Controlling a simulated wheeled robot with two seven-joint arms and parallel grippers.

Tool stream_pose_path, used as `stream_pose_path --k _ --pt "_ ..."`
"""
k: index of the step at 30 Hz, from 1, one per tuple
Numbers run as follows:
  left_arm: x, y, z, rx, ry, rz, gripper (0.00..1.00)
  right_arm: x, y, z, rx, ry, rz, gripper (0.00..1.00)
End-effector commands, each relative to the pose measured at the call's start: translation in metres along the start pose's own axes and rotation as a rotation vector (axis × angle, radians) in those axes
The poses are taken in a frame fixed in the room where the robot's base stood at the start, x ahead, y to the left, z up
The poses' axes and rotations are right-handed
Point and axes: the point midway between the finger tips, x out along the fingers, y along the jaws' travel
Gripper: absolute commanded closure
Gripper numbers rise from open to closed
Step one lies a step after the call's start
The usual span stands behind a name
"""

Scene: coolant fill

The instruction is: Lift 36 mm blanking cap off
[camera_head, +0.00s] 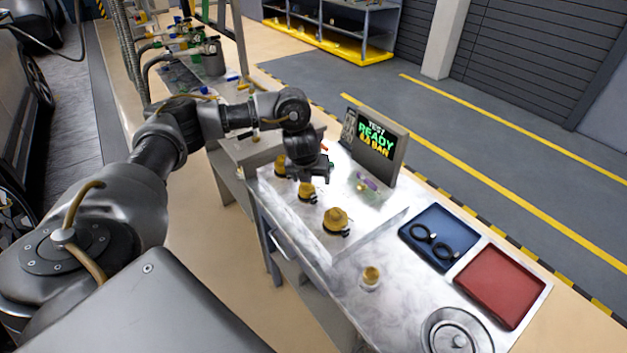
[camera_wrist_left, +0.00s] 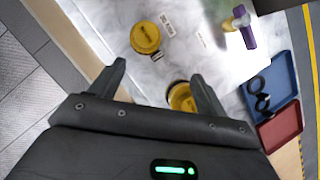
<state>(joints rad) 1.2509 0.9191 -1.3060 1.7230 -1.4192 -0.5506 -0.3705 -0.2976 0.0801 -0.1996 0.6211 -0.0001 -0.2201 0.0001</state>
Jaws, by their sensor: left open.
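Several yellow blanking caps stand in a row on the pale bench panel: one at the back (camera_head: 280,165), a middle one (camera_head: 307,192) and a larger front one (camera_head: 336,220). I cannot read which is the 36 mm cap. My left gripper (camera_head: 315,176) is open and empty above the row, close to the middle cap. In the left wrist view one yellow cap (camera_wrist_left: 146,37) lies beyond the fingertips (camera_wrist_left: 158,74). Another yellow cap (camera_wrist_left: 181,97) shows beside the right finger, partly hidden by my gripper. My right gripper is out of view.
A screen reading "READY" (camera_head: 376,137) stands behind the row. A small yellow-topped piece (camera_head: 371,274) sits nearer on the bench. A blue tray (camera_head: 418,216) with black rings and a red tray (camera_head: 502,285) lie to the right. A purple-and-yellow item (camera_wrist_left: 246,35) lies nearby.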

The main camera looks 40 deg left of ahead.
Motion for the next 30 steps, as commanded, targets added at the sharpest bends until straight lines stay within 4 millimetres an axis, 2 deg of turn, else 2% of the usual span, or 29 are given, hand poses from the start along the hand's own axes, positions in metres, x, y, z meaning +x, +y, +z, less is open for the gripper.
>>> stream_pose_path --k 3,8,18,26,30 --pt "-0.007 0.019 0.011 0.004 0.005 0.042 0.24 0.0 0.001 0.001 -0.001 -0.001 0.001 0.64" --pt "-0.007 0.022 0.013 0.008 0.009 0.051 0.24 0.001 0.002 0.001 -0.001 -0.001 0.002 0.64" --pt "0.042 0.023 0.011 0.004 0.009 0.048 0.24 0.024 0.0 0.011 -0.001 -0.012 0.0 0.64" --pt "0.048 0.026 0.012 0.004 0.007 0.049 0.24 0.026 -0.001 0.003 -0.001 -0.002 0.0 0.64" --pt "0.061 0.028 0.01 0.002 0.009 0.049 0.24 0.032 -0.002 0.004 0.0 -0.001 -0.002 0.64"
